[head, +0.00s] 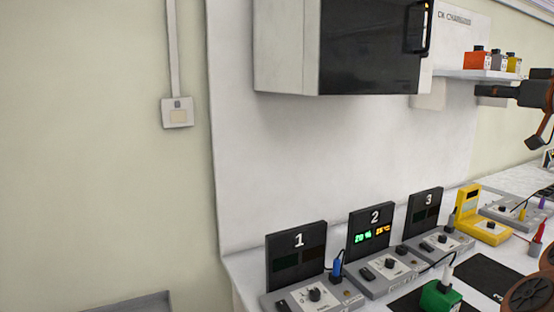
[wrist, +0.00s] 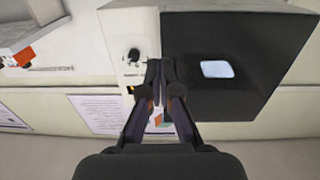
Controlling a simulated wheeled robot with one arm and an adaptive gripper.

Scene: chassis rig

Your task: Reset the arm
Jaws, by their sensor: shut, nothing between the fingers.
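My gripper (wrist: 160,72) shows in the wrist view with its two dark fingers together at the tips and nothing between them. It points at a pale box with a black front (wrist: 235,65) and a round black knob (wrist: 133,55). I cannot tell whether the fingertips touch the box. In the head view, part of my dark and orange arm shows at the right edge, partly cut off by the frame.
A wall cabinet (head: 372,50) with a black front hangs above the bench. Numbered stations 1 (head: 297,250), 2 (head: 370,235) and 3 (head: 424,210) line the bench. A green block (head: 440,298) and yellow device (head: 482,215) stand nearby.

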